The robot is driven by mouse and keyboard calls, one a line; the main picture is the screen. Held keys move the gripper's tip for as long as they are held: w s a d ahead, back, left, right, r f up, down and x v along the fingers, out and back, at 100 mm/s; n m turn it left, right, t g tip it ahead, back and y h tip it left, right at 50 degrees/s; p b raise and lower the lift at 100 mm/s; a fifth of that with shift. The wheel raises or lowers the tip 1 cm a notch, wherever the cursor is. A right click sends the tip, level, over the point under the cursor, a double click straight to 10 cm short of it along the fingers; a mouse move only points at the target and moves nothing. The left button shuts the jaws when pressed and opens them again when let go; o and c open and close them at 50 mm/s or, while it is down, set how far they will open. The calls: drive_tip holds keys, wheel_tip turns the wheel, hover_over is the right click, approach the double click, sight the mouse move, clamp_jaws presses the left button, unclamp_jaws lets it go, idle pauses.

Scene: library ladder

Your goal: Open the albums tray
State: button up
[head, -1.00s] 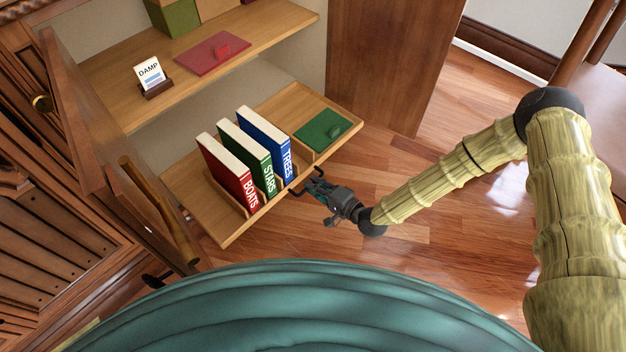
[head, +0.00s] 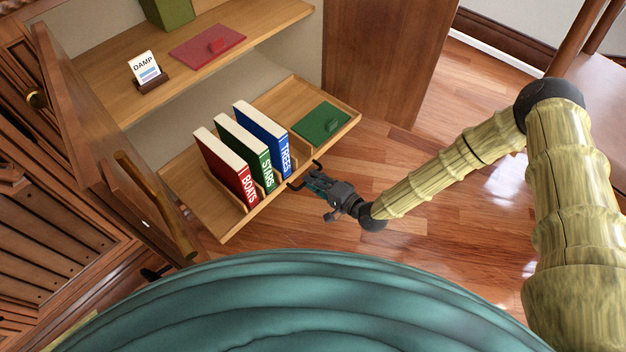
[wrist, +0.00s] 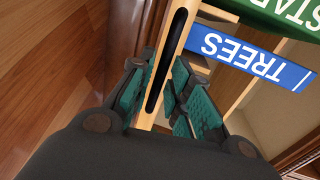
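The albums tray (head: 214,222) is a light wooden pull-out board standing out from under the upper shelf. It carries the upright books BOATS (head: 222,166), STARS (head: 243,150) and TREES (head: 262,136), and a flat green album (head: 320,123). A black bar handle (head: 292,187) is on its front edge; in the wrist view the handle (wrist: 179,28) runs between my fingers. My gripper (head: 314,182), dark with teal pads, is at the handle. In the wrist view its fingers (wrist: 163,88) are apart, one on each side of the bar, with visible gaps.
The upper shelf (head: 190,75) holds a DAMP card (head: 144,67), a red flat album (head: 208,46) and a green box (head: 168,12). An open wooden door with a long handle (head: 150,195) stands left of the tray. The wood floor (head: 420,235) to the right is clear.

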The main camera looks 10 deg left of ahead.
drive_tip(key=v, duration=1.1)
drive_tip(key=shift+s+d, duration=0.2)
drive_tip(key=s+d+f+n+g+h+p, duration=0.1)
drive_tip(key=s+d+f+n+g+h, duration=0.2)
drive_tip(key=s, duration=0.5)
drive_tip(key=s+d+f+n+g+h, duration=0.1)
drive_tip(key=s+d+f+g+h, duration=0.15)
drive_tip(key=s+d+h, duration=0.35)
drive_tip(key=s+d+r+n+g+h, duration=0.2)
drive_tip(key=s+d+r+g+h, duration=0.15)
drive_tip(key=s+d, duration=0.9)
wheel_tip(320, 180, up, 37)
drive_tip(key=p, duration=3.8)
drive_tip(key=shift+w+h+p, duration=0.3)
drive_tip(key=shift+w+h, duration=0.05)
drive_tip(key=shift+w, duration=0.1)
